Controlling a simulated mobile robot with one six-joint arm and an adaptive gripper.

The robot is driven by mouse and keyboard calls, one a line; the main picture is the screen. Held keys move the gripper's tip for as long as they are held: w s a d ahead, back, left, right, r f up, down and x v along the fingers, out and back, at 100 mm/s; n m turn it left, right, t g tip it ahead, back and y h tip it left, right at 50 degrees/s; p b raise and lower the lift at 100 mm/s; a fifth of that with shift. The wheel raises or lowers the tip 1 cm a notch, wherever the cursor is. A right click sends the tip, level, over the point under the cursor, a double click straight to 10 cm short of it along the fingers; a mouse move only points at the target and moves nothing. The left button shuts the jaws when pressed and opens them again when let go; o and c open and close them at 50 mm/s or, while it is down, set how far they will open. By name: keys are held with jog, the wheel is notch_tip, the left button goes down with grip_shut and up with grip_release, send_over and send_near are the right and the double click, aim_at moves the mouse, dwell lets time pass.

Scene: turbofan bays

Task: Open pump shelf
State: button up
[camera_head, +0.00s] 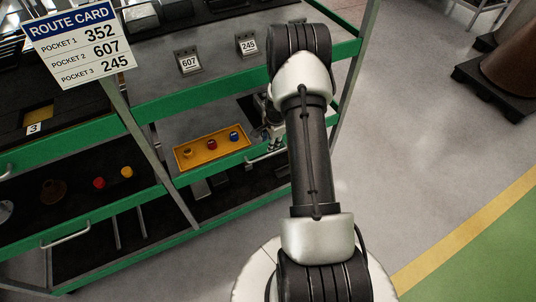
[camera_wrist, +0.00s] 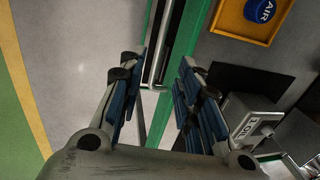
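The shelf with a green front edge (camera_head: 212,168) carries a yellow tray; I take it for the pump shelf, but no label naming it is readable. A light bar handle (camera_head: 262,157) stands out from its front. My gripper (camera_head: 268,122) is at the right end of this shelf, partly hidden by my arm. In the wrist view my gripper (camera_wrist: 160,95) is open, its blue-padded fingers apart. A grey bar (camera_wrist: 172,40) beside the green edge (camera_wrist: 190,45) shows in the gap ahead of the fingers. Contact with it is not visible.
The yellow tray (camera_head: 186,166) holds several small parts, one a blue cap (camera_wrist: 260,10) marked AIR. A grey box (camera_wrist: 248,122) marked OIL is near the right finger. A left shelf (camera_head: 80,205) has its own handle (camera_head: 66,237). Open floor (camera_head: 400,150) lies right.

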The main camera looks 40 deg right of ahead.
aim_at(268, 155)
jog(key=f+b, duration=0.1)
jog(key=f, duration=0.2)
jog(key=w+f+b, duration=0.1)
jog(key=f, duration=0.3)
jog(key=w+f, duration=0.1)
jog(key=f, duration=0.2)
jog(key=shift+d+f+b, duration=0.15)
jog(key=shift+d+b, duration=0.1)
jog(key=shift+b, duration=0.15)
jog(key=shift+c, duration=0.5)
grip_shut()
